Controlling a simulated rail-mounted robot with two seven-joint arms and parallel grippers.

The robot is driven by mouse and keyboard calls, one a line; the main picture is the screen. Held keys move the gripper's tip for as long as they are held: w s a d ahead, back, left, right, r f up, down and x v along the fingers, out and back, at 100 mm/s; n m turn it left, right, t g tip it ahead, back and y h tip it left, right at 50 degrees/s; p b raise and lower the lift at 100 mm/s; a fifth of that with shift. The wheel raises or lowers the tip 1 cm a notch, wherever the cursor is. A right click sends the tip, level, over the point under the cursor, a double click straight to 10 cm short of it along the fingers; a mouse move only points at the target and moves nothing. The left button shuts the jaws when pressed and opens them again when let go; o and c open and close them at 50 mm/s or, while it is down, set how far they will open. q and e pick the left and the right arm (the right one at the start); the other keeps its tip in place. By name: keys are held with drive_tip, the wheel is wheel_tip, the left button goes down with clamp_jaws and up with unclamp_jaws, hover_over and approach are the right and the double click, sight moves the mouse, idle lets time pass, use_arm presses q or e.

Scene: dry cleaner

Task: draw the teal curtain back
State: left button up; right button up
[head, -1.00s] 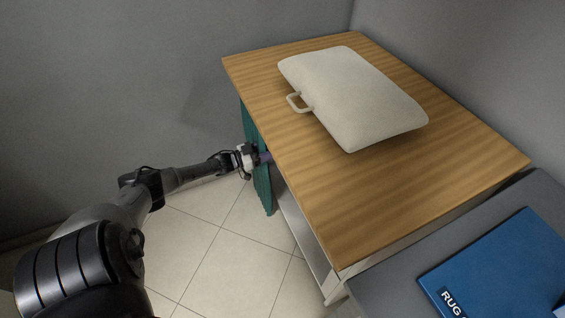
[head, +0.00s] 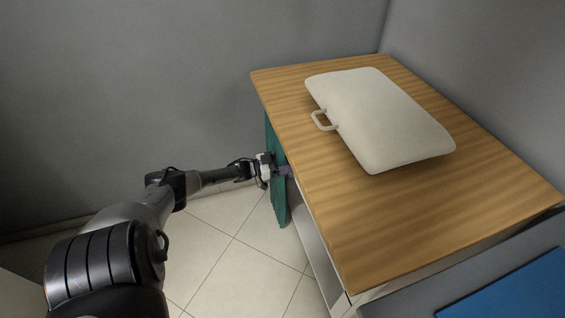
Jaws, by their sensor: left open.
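The teal curtain (head: 279,204) hangs under the far left part of the wooden table's (head: 400,235) left side, gathered toward the back. The near part of that side is uncovered and shows a pale shelf. My left gripper (head: 284,170) is open at the curtain's near edge, just below the tabletop edge. A small purple piece shows at its fingertips; I cannot tell what it belongs to. My right gripper is not in view.
A cream padded case with a handle (head: 380,120) lies on the tabletop. A grey surface with a blue item (head: 515,290) is at the lower right. Tiled floor (head: 225,250) left of the table is clear. Grey walls stand behind.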

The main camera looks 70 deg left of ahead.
use_arm(q)
drive_tip(key=shift+s+r+p, duration=0.1)
drive_tip(key=shift+s+p, duration=0.2)
drive_tip(key=shift+s, duration=0.1)
drive_tip(key=s+a+p, duration=0.1)
drive_tip(key=s+p, duration=0.4)
drive_tip(key=s, duration=0.8)
drive_tip(key=shift+a, duration=0.15)
